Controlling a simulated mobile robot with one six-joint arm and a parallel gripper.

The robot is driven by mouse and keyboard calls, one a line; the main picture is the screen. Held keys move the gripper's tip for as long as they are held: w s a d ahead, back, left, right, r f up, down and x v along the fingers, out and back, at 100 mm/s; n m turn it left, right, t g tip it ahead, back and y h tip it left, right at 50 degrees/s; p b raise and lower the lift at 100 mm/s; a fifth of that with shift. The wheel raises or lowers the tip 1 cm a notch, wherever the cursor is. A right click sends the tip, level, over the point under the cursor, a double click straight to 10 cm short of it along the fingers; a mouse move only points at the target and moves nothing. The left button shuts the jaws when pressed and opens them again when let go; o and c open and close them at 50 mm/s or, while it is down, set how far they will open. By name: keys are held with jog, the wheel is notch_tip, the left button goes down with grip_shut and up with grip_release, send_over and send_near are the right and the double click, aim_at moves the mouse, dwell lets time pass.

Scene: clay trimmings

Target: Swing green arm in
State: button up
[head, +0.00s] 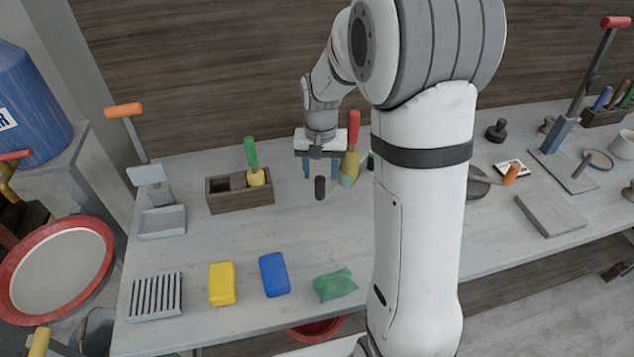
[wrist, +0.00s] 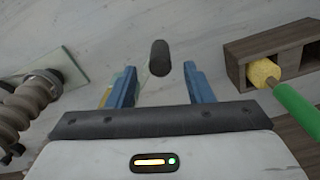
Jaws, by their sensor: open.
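My gripper (head: 320,170) is open above the table, its blue fingers pointing down. In the wrist view the fingers (wrist: 160,78) stand apart, with a short dark cylinder (wrist: 159,58) showing between and beyond their tips; I cannot tell its distance from them. The cylinder also shows just below the gripper in the head view (head: 320,188). A hinged green arm is not clearly seen. A green handle (head: 251,152) with a yellow head stands in a wooden box left of the gripper; it also shows at right in the wrist view (wrist: 298,106).
A ribbed grey object (wrist: 30,100) and a pale green sheet (wrist: 72,66) lie left in the wrist view.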

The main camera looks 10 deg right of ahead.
aim_at(319, 188)
notch_tip(319, 188, down, 7)
jog(key=shift+r+p, duration=0.15)
jog(key=shift+p, duration=0.25)
jog(key=shift+c, duration=0.6)
grip_shut()
jog(key=shift+a, duration=0.1)
